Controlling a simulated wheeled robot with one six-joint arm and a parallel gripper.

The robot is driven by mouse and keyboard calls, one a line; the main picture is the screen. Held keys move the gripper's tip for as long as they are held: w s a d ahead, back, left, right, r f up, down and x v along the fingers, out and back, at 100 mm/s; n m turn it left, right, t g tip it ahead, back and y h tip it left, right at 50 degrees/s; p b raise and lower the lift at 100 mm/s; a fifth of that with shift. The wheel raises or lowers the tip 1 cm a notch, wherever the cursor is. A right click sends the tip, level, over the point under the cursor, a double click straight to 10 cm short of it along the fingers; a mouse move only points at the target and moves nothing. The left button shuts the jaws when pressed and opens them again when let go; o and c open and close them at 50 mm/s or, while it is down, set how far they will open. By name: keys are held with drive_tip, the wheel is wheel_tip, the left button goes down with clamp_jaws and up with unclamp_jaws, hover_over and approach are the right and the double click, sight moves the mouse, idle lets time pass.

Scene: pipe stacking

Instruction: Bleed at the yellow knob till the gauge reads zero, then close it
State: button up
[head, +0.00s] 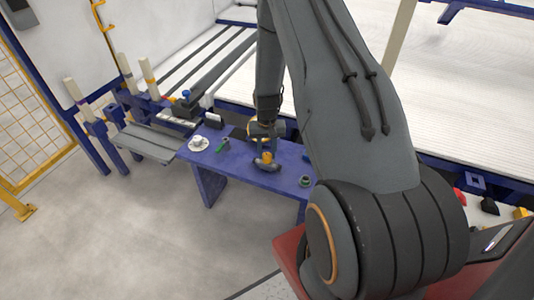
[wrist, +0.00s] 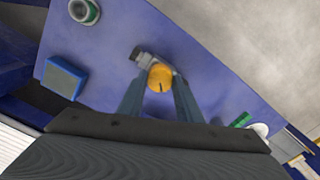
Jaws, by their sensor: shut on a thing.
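The yellow knob (wrist: 160,77) has a dark line on its face. It sits on a grey pipe fitting (wrist: 139,54) on the blue table, and also shows in the head view (head: 267,156). My gripper (wrist: 160,88) is shut on the yellow knob, with one finger on each side of it. In the head view my gripper (head: 265,140) comes down from above onto the fitting. A white round thing (head: 199,143) lies at the table's left; I cannot tell if it is the gauge. No gauge reading is legible.
Grey rails (head: 145,143) stand left of the table. The floor in front (head: 150,235) is clear.

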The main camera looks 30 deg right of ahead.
sight(266, 155)
drive_tip(key=m+b, duration=0.1)
drive_tip(key=m, duration=0.3)
drive_tip(key=shift+w+m, duration=0.1)
drive_tip(key=shift+m, duration=0.2)
drive_tip(key=shift+m+b, duration=0.3)
drive_tip(key=shift+m, duration=1.7)
drive_tip(key=o, duration=1)
drive_tip(key=shift+a, duration=0.15)
drive_tip(key=shift+o, duration=0.2)
drive_tip(key=shift+r, duration=0.1)
drive_tip(key=shift+r+b, duration=0.45)
drive_tip(key=shift+r, duration=3.4)
